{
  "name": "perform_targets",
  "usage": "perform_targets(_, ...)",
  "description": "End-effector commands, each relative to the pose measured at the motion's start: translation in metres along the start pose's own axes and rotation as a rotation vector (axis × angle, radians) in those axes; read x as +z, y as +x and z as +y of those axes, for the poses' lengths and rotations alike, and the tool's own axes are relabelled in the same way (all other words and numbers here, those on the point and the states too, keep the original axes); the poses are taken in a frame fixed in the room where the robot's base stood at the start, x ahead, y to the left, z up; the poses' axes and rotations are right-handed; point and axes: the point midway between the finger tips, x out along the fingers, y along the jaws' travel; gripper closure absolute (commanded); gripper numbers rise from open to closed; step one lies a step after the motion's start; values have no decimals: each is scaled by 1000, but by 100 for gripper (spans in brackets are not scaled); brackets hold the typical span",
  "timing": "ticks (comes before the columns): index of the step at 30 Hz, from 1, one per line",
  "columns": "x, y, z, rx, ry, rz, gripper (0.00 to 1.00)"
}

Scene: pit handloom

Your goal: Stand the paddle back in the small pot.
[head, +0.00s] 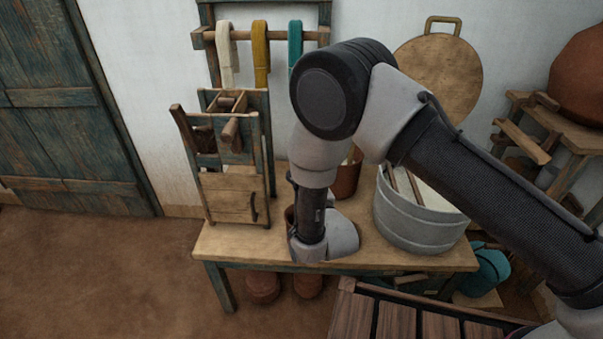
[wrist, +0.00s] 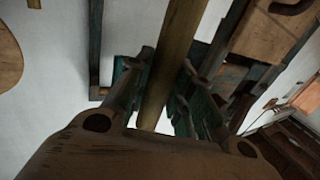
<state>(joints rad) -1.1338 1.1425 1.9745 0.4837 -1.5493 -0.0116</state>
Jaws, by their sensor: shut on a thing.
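My gripper (wrist: 160,85) is shut on the paddle (wrist: 176,45) in the wrist view. The paddle shows as a long, plain wooden shaft running up between the two fingers; its ends are out of sight. In the head view my wrist is low over the bench, and it hides the fingers and the held paddle. A brown pot (head: 347,180) stands behind my wrist, partly covered, with a pale stick at its mouth. A darker brown rounded edge (head: 290,216) shows just left of my wrist; I cannot tell which is the small pot.
The wooden bench (head: 240,246) is bare at its front left. A wooden frame device (head: 228,195) stands at the left. A grey metal tub (head: 420,222) with sticks stands at the right. Yarn hanks (head: 260,50) hang from a rail behind. A slatted wooden surface (head: 395,322) is in front.

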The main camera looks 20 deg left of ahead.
Motion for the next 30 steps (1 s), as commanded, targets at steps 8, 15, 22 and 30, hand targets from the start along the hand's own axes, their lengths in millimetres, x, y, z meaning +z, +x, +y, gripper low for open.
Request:
perform_targets(8,0,0,0,0,0,1,68)
perform_targets(15,0,0,0,0,0,0,52)
perform_targets(22,-5,0,0,0,1,1,52)
perform_targets(30,-56,0,0,0,2,3,52)
